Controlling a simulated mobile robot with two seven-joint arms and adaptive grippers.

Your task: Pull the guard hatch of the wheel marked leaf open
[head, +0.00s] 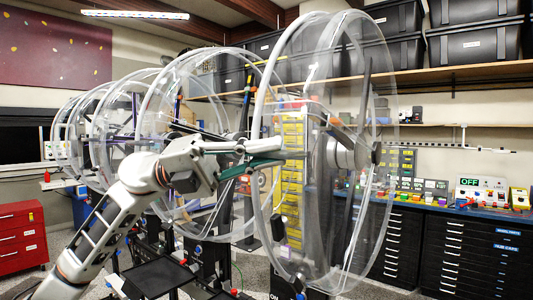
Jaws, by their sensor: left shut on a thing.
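Several large clear acrylic wheels stand in a row. The nearest wheel (378,215) is right of centre, with a grey hub in its middle. My left gripper (252,158) reaches in from the left to the near side of this wheel. It is shut on a green bar-like piece (265,161) beside the clear rim. This looks like a hatch handle, but its attachment is unclear. I cannot make out a leaf mark or the hatch's outline through the clear layers. My right gripper is not in view.
Farther wheels (97,140) stand behind my left arm. Black drawer cabinets (475,255) and a blue-topped bench with an OFF display box (483,190) are at right. A red drawer chest (22,238) is at far left. Dark stands crowd the floor below the wheels.

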